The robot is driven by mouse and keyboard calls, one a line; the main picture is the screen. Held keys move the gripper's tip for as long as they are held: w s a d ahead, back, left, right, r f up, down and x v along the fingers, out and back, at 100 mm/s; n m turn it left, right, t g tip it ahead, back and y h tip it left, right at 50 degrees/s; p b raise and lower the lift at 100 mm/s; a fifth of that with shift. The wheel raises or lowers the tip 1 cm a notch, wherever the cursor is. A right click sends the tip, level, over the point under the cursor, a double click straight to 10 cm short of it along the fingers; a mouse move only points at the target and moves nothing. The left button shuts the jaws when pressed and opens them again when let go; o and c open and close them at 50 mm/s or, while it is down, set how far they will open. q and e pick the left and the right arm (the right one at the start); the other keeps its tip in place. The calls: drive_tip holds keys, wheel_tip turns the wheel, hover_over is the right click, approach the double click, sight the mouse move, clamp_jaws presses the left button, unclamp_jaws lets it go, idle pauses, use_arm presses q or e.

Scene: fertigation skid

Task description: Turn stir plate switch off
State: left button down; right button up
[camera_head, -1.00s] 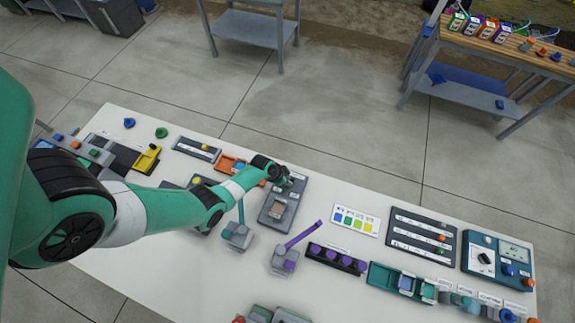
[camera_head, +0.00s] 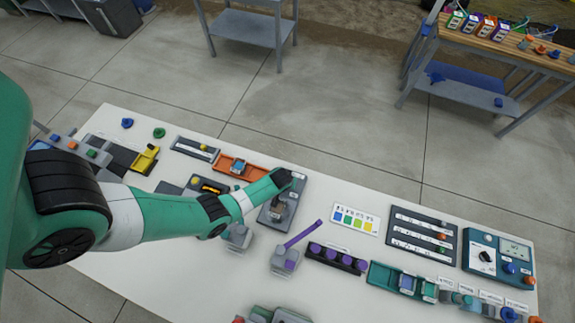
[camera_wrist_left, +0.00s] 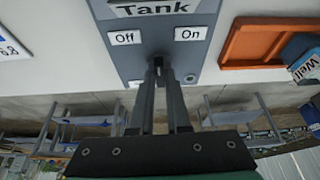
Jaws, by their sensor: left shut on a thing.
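The stir plate is the grey panel (camera_head: 297,190) near the middle of the table. In the left wrist view the panel (camera_wrist_left: 150,45) carries a "Tank" label, with an "Off" label (camera_wrist_left: 125,38) at left and an "On" label (camera_wrist_left: 190,34) at right. My left gripper (camera_head: 278,208) reaches down over the panel. In the left wrist view its fingertips (camera_wrist_left: 158,66) are closed together on the small dark switch (camera_wrist_left: 158,60) between the two labels. The fingers hide most of the switch, so I cannot tell which way it leans. My right gripper is not in view.
An orange tray (camera_head: 232,167) holding a blue-grey block stands left of the panel. It also shows in the left wrist view (camera_wrist_left: 235,45). A grey block with a purple lever (camera_head: 303,235) and a colour chart (camera_head: 355,219) stand to the right. Bare white table lies between them.

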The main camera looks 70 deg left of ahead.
use_arm(q)
drive_tip(key=shift+w+n+g, duration=0.1)
drive_tip(key=shift+n+g, duration=0.2)
drive_tip(key=shift+n, duration=0.6)
drive_tip(key=n+g, duration=0.1)
drive_tip(key=n, duration=0.1)
drive_tip(key=shift+d+n+y, duration=0.1)
drive_tip(key=shift+n+y, duration=0.2)
drive_tip(key=shift+w+f+n+g, duration=0.15)
drive_tip(key=shift+n+g, duration=0.35)
drive_tip(key=shift+n, duration=0.6)
drive_tip(key=shift+n+g, duration=0.3)
drive_tip(key=shift+n, duration=0.6)
drive_tip(key=c, duration=0.9)
unclamp_jaws()
drive_tip(key=shift+r, duration=0.25)
